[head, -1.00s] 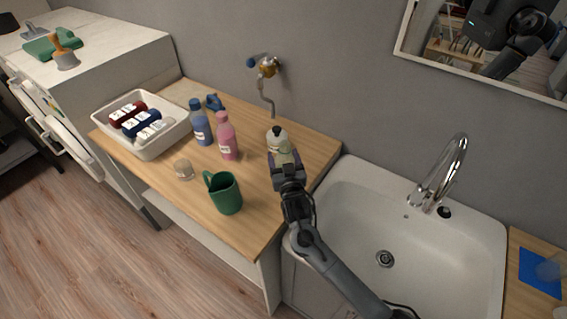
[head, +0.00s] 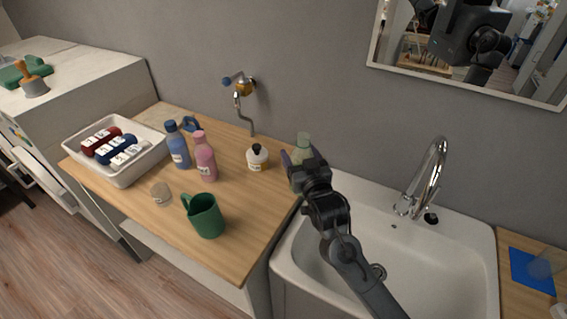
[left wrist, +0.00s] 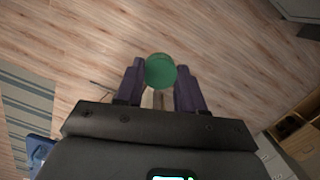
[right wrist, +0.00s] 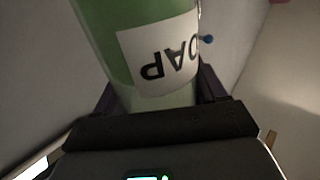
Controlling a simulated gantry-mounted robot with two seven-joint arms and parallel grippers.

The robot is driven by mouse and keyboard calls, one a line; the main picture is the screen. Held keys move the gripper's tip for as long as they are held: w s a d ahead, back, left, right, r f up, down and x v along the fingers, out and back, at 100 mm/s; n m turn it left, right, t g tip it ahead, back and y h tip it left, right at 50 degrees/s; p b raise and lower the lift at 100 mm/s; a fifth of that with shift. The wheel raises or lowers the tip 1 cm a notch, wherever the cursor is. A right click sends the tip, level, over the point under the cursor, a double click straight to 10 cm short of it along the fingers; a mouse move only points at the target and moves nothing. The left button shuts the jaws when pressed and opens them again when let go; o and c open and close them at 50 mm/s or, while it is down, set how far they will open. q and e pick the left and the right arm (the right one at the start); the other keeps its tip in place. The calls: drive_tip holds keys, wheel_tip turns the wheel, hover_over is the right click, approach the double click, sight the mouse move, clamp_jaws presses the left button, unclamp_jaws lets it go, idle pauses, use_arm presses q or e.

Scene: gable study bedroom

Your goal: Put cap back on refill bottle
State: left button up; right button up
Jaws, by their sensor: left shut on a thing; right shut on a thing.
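The refill bottle (head: 302,143) is pale green and held in my right gripper (head: 299,166), above the corner where counter and sink meet. In the right wrist view the green bottle (right wrist: 155,12) fills the space between the fingers, its white label showing the letters "OAP" upside down. The bottle's lower part is hidden by the gripper in the head view. A round green cap (left wrist: 160,70) is held between the fingers of my left gripper (left wrist: 160,84), over the wooden floor. The left gripper is outside the head view.
On the counter (head: 240,215) stand a white bottle with a black top (head: 257,158), a pink bottle (head: 205,158), a blue bottle (head: 177,147), a green mug (head: 207,217) and a white bin (head: 122,178). The sink (head: 445,255) is at right, with a tall faucet (head: 428,180).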

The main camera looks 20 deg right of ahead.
use_arm(q)
drive_tip(key=shift+f, duration=0.15)
use_arm(e)
drive_tip(key=shift+s+d+r, duration=0.5)
drive_tip(key=shift+d, duration=0.1)
drive_tip(key=o, duration=0.6)
drive_tip(key=c, duration=0.9)
drive_tip(key=shift+s+r, duration=0.1)
